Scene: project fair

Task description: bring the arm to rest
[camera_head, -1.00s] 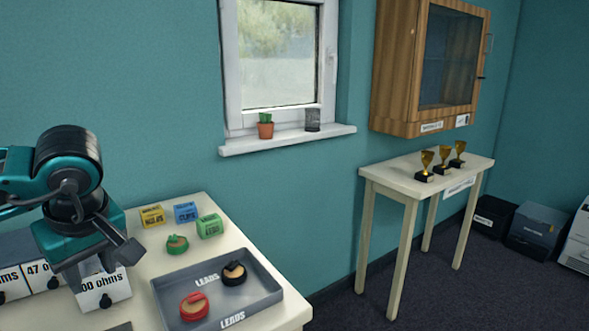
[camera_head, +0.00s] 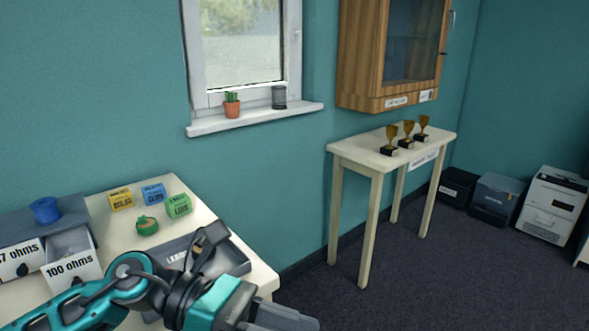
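My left arm comes in from the lower left, and its gripper (camera_head: 272,316) is at the bottom edge, out past the table's right front side. Its dark fingers are partly cut off and seen edge-on, so I cannot tell whether they are open or shut. The arm passes over the grey LEADS tray (camera_head: 177,247) and hides most of it, along with the leads inside. My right gripper is not in view.
The white table (camera_head: 112,237) holds yellow, blue and green (camera_head: 179,205) boxes, a green lead coil (camera_head: 147,225) and a drawer unit with the 100 ohms drawer (camera_head: 72,270) pulled out. A trophy table (camera_head: 350,152) stands right; floor between is clear.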

